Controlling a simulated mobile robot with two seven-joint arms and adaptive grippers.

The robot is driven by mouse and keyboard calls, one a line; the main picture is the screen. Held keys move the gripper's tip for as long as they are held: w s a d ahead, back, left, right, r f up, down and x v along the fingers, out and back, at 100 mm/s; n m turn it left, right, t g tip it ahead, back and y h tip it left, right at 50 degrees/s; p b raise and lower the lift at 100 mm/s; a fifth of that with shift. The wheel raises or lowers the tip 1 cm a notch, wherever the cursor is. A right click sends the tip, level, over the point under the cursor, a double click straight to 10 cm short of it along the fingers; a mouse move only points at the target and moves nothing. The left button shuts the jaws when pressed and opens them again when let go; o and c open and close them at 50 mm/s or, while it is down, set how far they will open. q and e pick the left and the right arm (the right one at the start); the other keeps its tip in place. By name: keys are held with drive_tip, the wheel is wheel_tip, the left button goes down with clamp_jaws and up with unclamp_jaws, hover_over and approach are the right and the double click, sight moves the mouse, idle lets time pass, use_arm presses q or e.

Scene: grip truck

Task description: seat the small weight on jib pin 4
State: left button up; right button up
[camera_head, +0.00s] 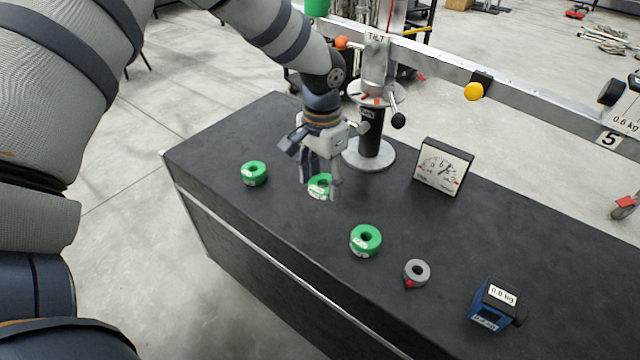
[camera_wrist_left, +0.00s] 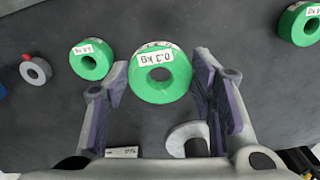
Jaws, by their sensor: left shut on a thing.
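My left gripper (camera_head: 318,177) points down over the dark bench and is shut on a green ring weight (camera_head: 320,190). In the left wrist view this weight (camera_wrist_left: 160,93) reads 0.3 kg and sits between the fingertips. I cannot tell whether it touches the bench. Another green weight (camera_head: 254,174) stands to its left and a third (camera_head: 365,241) to its lower right; their labels are too small to read in the head view. The jib beam (camera_head: 540,95) crosses the upper right, with a 5 label near its right end. Pin 4 is not identifiable. My right gripper is out of view.
The jib's post (camera_head: 371,138) stands close behind the gripper, with a black-knobbed lever. A dial gauge (camera_head: 442,167), a grey collar (camera_head: 417,272) and a blue 0.8 kg block (camera_head: 495,305) stand to the right. A yellow ball (camera_head: 473,91) is at the beam.

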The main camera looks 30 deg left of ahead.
use_arm(q)
wheel_tip(320, 180, up, 5)
drive_tip(key=shift+r+p, duration=0.1)
drive_tip(key=shift+p, duration=0.4)
